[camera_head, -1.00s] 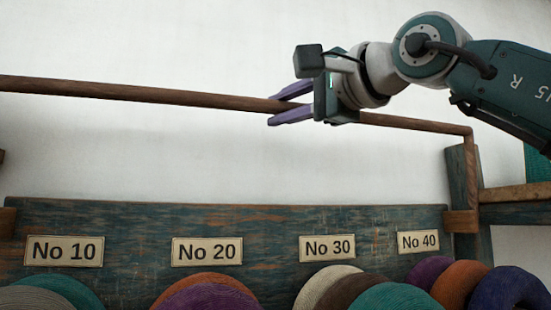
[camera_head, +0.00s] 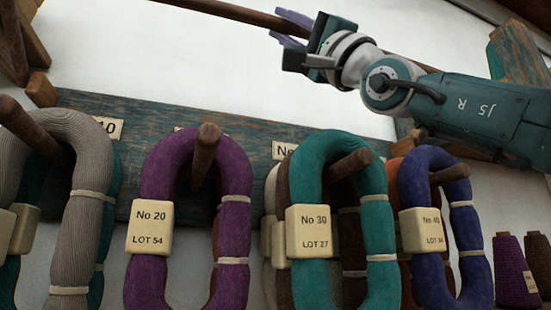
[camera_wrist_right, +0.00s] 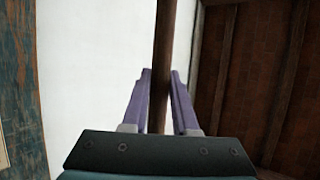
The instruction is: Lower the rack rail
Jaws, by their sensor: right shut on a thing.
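The rack rail (camera_head: 225,11) is a long brown wooden bar crossing the top of the head view, above the label board. My right gripper (camera_head: 278,23) has its purple fingers shut around the rail. In the right wrist view the rail (camera_wrist_right: 163,45) runs between the two fingers (camera_wrist_right: 161,74). The rail's right stretch is partly hidden behind my right arm, and its left end is cut off by the picture's top edge. My left gripper is not in view.
Below the rail, purple (camera_head: 152,190), teal (camera_head: 305,185) and blue (camera_head: 470,245) yarn hanks hang on pegs from the weathered board (camera_head: 150,125). A wooden post (camera_head: 14,45) stands at left. Yarn cones (camera_head: 512,270) are at lower right. White wall lies behind.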

